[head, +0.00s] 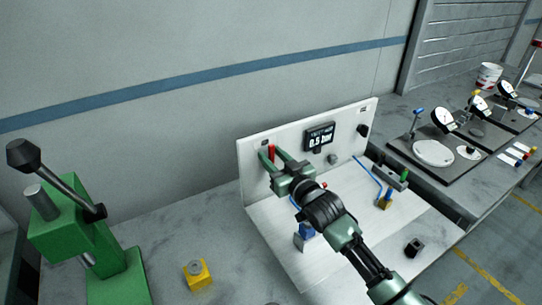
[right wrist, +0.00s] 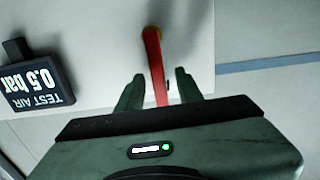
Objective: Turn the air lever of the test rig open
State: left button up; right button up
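The test rig (head: 250,158) is a white panel with a white base plate. Its air lever (head: 271,151) is a red bar on the left part of the upright panel; in the head view it looks about upright. It also shows in the right wrist view (right wrist: 155,68), running from a brass-coloured pivot down between the fingers. My right gripper (head: 270,154) is at the lever, also seen in the right wrist view (right wrist: 159,74). Its fingers stand apart on both sides of the lever, with gaps visible. The lever's lower end is hidden behind the gripper body. My left gripper is out of view.
A blue part (head: 305,236) sits below my right arm. Dial gauges (head: 444,119) stand at right.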

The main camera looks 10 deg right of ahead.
jog(key=b+v, duration=0.1)
jog(key=v, duration=0.6)
jog(key=shift+f, duration=0.1)
